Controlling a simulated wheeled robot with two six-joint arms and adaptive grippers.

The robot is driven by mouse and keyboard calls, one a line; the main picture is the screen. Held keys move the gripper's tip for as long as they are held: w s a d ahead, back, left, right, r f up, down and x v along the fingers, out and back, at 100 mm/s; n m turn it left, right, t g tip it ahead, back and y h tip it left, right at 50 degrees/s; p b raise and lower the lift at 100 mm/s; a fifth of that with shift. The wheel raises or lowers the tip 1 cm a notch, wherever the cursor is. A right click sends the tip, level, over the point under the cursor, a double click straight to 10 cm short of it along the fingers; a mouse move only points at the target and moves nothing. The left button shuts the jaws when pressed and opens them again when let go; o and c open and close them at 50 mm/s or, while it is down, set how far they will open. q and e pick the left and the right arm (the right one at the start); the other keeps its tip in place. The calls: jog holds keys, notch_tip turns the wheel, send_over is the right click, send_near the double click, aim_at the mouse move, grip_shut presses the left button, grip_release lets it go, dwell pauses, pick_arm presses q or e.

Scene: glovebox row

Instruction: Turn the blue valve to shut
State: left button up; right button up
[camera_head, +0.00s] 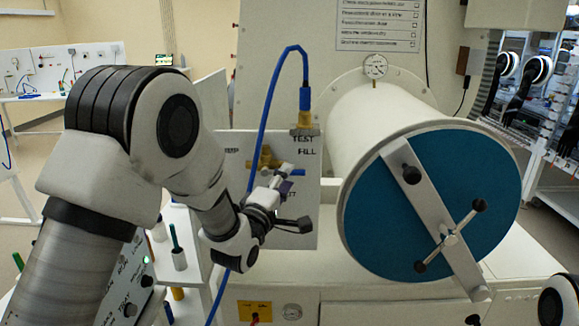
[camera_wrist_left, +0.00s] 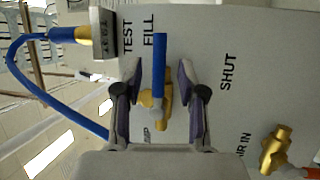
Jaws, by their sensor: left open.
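The blue valve has a straight blue lever (camera_wrist_left: 159,70) on a brass body (camera_wrist_left: 166,112), mounted on a pale panel (camera_wrist_left: 215,30). In the head view, the lever (camera_head: 300,172) points right, below the FILL label. In the left wrist view, the SHUT label (camera_wrist_left: 228,72) stands to the right of the lever. My left gripper (camera_wrist_left: 160,72) is open, with one finger on each side of the lever and a visible gap on both sides. In the head view, my left gripper (camera_head: 285,188) partly hides the valve and lettering. My right gripper is not in view.
A blue hose (camera_head: 268,110) runs from the TEST fitting (camera_head: 305,120) down past my left wrist. A large round blue door (camera_head: 385,225) with a crossbar stands right of the panel. A second brass fitting (camera_wrist_left: 274,148) is at the AIR IN label.

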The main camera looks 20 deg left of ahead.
pick_arm(q)
jog(key=x, duration=0.3)
jog(key=shift+w+r+p, duration=0.1)
jog(key=shift+r+p, duration=0.05)
jog(key=shift+p, duration=0.25)
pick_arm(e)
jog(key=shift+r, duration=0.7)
pick_arm(q)
grip_shut()
jog(key=shift+f, duration=0.2)
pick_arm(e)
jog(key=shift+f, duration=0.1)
pick_arm(q)
jog(key=s+a+f+m+g+y+b, duration=0.1)
jog(key=a+f+m+g+y, duration=0.2)
jog(key=m, duration=1.1)
jog(key=shift+s+a+f+m+g+y, duration=0.3)
jog(key=shift+s+a+f+m+g, duration=0.1)
jog(key=shift+a+f+g, duration=1.15)
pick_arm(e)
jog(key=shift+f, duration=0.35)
pick_arm(q)
jog(key=shift+d+r, duration=0.1)
jog(key=shift+d, duration=0.1)
